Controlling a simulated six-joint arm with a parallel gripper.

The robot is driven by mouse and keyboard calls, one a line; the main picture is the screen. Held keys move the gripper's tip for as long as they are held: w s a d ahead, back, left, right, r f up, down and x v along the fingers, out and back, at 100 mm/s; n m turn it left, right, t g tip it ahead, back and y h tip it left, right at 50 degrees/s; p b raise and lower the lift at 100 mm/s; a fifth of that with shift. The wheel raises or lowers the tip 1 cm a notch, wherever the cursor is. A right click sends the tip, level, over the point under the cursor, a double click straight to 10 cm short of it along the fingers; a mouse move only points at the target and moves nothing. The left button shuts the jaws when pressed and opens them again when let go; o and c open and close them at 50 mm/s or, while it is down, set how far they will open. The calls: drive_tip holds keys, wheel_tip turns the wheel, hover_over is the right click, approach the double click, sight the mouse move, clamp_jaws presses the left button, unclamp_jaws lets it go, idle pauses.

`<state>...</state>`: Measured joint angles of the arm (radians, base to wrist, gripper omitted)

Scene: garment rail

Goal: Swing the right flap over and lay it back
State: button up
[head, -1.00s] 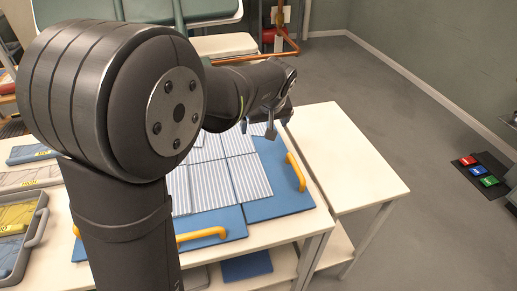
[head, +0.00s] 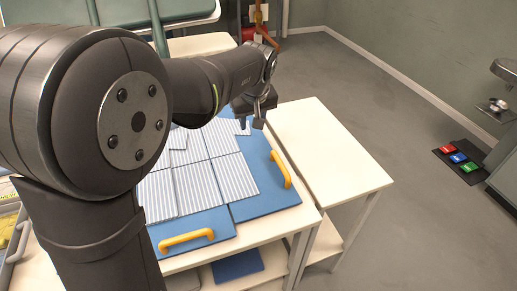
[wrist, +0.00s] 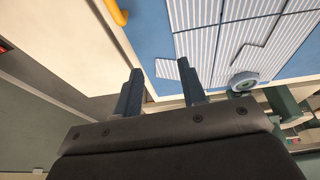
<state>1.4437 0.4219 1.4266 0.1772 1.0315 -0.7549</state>
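A blue folding board (head: 205,222) lies on the pale table with a blue-and-white striped garment (head: 195,187) spread flat on it. The board's right flap (head: 262,195) lies flat, with a yellow handle (head: 280,168) at its outer edge; the garment's right part lies over some of it. My gripper (head: 252,122) is above the far end of the right flap, beyond the handle, and holds nothing. In the wrist view its two fingers (wrist: 163,88) are apart, near the flap's far edge, with the yellow handle (wrist: 118,12) at top left.
A second yellow handle (head: 187,239) is on the board's near edge. A bare pale side table (head: 325,155) adjoins on the right. A grey round disc (wrist: 244,82) sits by the board's far edge. My arm hides the board's left part. Coloured buttons (head: 458,158) are at far right.

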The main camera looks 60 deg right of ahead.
drive_tip(key=s+a+r+g+y, duration=0.1)
drive_tip(key=s+r+g, duration=0.3)
drive_tip(key=s, duration=0.2)
approach(280, 163)
drive_tip(key=x, duration=0.8)
drive_tip(key=shift+d+f, duration=0.1)
drive_tip(key=shift+f, duration=0.15)
clamp_jaws()
